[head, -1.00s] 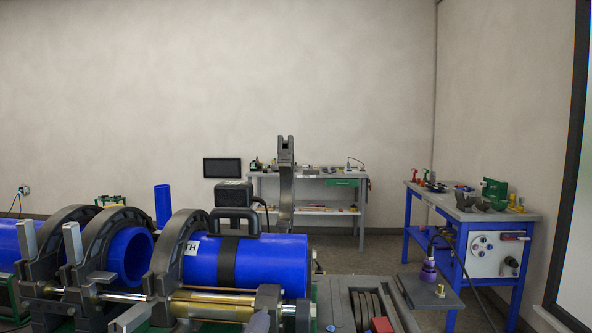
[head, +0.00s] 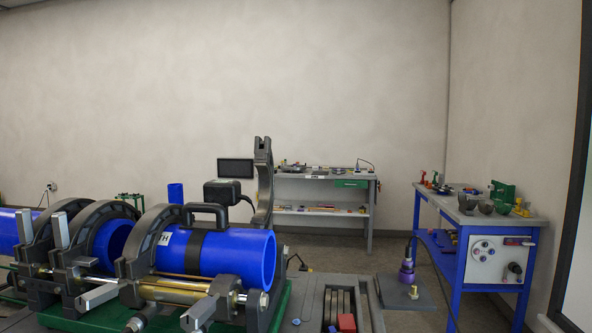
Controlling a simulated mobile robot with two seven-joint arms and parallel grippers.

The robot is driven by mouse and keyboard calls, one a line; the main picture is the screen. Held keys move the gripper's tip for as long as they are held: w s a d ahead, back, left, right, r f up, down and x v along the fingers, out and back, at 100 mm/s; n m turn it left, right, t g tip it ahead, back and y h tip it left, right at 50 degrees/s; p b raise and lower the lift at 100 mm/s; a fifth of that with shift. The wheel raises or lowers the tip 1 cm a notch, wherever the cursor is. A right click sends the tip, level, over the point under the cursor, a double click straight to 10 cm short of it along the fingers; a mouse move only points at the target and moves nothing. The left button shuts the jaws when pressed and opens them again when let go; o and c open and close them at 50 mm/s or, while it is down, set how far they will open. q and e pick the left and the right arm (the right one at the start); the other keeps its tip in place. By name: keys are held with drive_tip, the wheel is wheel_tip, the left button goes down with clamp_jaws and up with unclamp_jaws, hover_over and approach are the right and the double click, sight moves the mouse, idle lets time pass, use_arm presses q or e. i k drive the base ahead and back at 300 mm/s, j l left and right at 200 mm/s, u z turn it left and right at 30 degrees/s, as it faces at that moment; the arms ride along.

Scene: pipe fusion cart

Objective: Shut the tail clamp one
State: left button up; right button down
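A dark grey clamp half (head: 263,185) stands upright and swung open beside the near end of the right blue pipe (head: 238,253). It is seen nearly edge-on and is the only clamp half standing open, so it appears to be tail clamp one. The pipe lies uncovered in front of it, with its open end facing right. Several other clamps, such as the dark arch (head: 150,240) to the left, are closed over the pipes. Neither of my grippers is in view.
The cart's green base (head: 275,312) carries brass and steel rods (head: 175,290). A grey tray with a red block (head: 346,322) lies right of it. A blue bench (head: 470,235) stands at right and a grey bench (head: 325,180) at the back. Floor shows between them.

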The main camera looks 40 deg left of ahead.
sight(264, 160)
drive_tip(key=i+l+z, duration=0.25)
drive_tip(key=l, duration=0.2)
drive_tip(key=i+l+z, duration=0.25)
drive_tip(key=l, duration=0.15)
drive_tip(key=i+l+z, duration=0.5)
drive_tip(key=i, duration=0.3)
drive_tip(key=i+u, duration=0.6)
drive_tip(key=u, duration=0.15)
drive_tip(key=i+l+u, duration=0.15)
drive_tip(key=i+u, duration=0.45)
drive_tip(key=u, duration=0.15)
drive_tip(key=i+u, duration=0.55)
drive_tip(key=u, duration=0.2)
drive_tip(key=i+l+u, duration=0.1)
drive_tip(key=i+u, duration=0.2)
drive_tip(key=u, duration=0.15)
drive_tip(key=i+l+u, duration=0.25)
drive_tip(key=u, duration=0.15)
drive_tip(key=i+l+u, duration=0.3)
drive_tip(key=u, duration=0.15)
drive_tip(key=i+l+u, duration=0.2)
drive_tip(key=l+u, duration=0.2)
drive_tip(key=i+l+u, duration=0.15)
drive_tip(key=l+u, duration=1)
drive_tip(key=l, duration=0.2)
drive_tip(key=l+u, duration=0.25)
drive_tip(key=l, duration=0.2)
